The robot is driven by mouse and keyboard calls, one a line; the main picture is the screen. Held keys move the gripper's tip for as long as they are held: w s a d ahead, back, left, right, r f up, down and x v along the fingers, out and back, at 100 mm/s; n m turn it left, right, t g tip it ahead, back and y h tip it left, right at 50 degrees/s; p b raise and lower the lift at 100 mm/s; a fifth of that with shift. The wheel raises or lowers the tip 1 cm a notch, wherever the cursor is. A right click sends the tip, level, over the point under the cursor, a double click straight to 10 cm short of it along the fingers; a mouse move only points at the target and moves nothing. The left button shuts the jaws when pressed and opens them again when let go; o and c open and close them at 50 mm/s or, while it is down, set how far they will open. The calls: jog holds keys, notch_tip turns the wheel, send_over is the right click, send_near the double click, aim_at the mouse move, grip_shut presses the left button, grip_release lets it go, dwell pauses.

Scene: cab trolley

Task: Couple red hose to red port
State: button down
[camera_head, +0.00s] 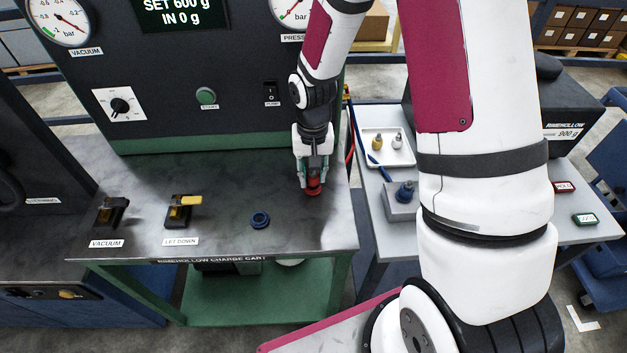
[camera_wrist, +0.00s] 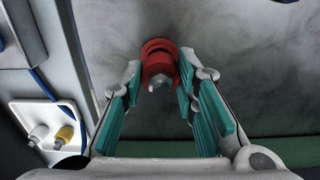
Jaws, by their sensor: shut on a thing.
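My gripper (camera_head: 313,178) points down at the right front part of the cart top, with its fingers around a red coupling (camera_head: 313,187). In the wrist view my gripper (camera_wrist: 160,72) has its teal-padded fingers on both sides of the red coupling (camera_wrist: 160,72), whose metal end faces the camera. A red ring shows just beyond it, probably the red port (camera_wrist: 157,45); I cannot tell whether the two are fully joined. A short red length, likely the red hose (camera_head: 350,150), shows at the cart's right edge. The rest of the hose is hidden.
A blue port (camera_head: 260,220) lies left of my gripper on the cart top (camera_head: 225,215). On the right-hand side table, a white tray (camera_head: 388,160) holds small fittings, and a blue coupling (camera_head: 405,192) sits on a grey block.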

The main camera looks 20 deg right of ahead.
jog(key=shift+r+p, duration=1)
jog(key=shift+r, duration=1.2)
